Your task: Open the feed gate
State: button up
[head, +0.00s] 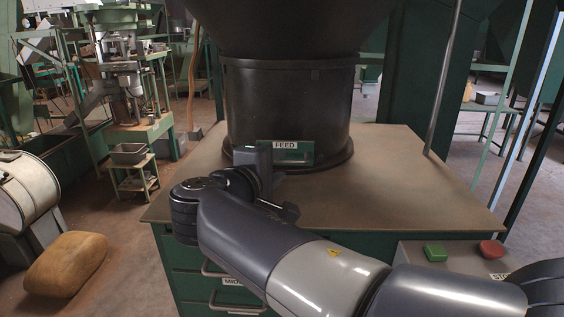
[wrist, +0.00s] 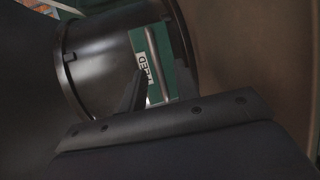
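The feed gate (head: 305,154) is a small green panel with a bar handle, low on the front of the dark round hopper (head: 290,100). A white FEED label (head: 285,145) sits at its top. The gate also shows turned on its side in the wrist view (wrist: 167,72), and looks closed. My gripper (head: 279,182) is just in front of the gate and to its left in the head view, partly covering its left end. In the wrist view its dark fingers (wrist: 160,78) stand apart and nothing is held between them. Whether a finger touches the handle is unclear.
The hopper stands on a brown-topped bench (head: 400,180) with green drawers below. A control box with a green button (head: 434,253) and a red button (head: 492,249) is at the front right. A thin post (head: 444,80) rises there.

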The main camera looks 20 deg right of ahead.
aim_at(283, 163)
jog(key=shift+x, duration=1.75)
jog(key=shift+s+r, duration=0.1)
jog(key=shift+c, duration=0.2)
grip_shut()
